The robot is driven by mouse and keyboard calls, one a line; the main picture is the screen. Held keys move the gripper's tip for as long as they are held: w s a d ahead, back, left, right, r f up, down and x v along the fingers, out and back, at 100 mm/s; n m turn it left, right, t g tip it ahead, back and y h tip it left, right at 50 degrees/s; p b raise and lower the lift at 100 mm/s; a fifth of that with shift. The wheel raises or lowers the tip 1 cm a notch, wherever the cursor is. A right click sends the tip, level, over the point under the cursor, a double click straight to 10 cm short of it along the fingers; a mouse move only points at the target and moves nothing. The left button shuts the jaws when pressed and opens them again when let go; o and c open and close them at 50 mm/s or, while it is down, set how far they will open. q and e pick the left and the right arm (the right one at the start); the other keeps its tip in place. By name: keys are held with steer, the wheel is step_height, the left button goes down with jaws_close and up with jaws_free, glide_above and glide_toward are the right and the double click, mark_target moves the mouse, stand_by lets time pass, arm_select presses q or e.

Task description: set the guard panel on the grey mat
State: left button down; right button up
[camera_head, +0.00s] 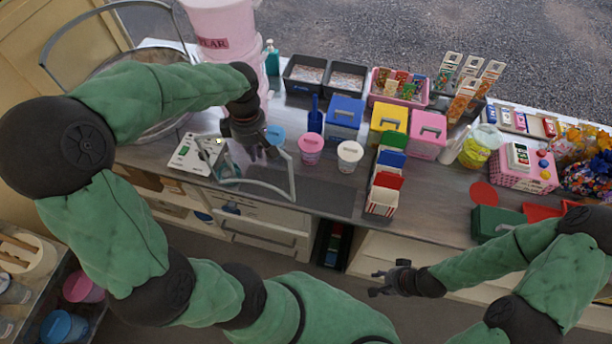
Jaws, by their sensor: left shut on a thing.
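My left gripper (262,153) is shut on the guard panel (292,182), a clear sheet with a light grey frame. The panel is tilted above the front of the counter, left of centre, and the gripper covers part of its upper edge. The grey mat (332,201) looks like a darker flat patch on the counter, just right of the panel, with nothing on it. I cannot tell how high the panel is above the counter. My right gripper (376,284) is open and empty, in front of the counter.
A pink tub (311,147) and a white tub (350,155) stand behind the mat. A striped carton (381,203) stands right of it. A machine bowl with a grey curved frame (47,56) is at the far left.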

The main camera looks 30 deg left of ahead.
arm_select(q)
steer(key=w+d+f, duration=0.7)
steer(key=w+f, duration=0.5)
steer(key=f, duration=0.1)
steer(key=shift+w, duration=0.35)
steer(key=shift+d+b, duration=0.1)
steer(key=shift+b, duration=0.25)
steer(key=c, duration=1.8)
jaws_free()
steer(key=shift+f, duration=0.15)
steer(key=o, duration=0.4)
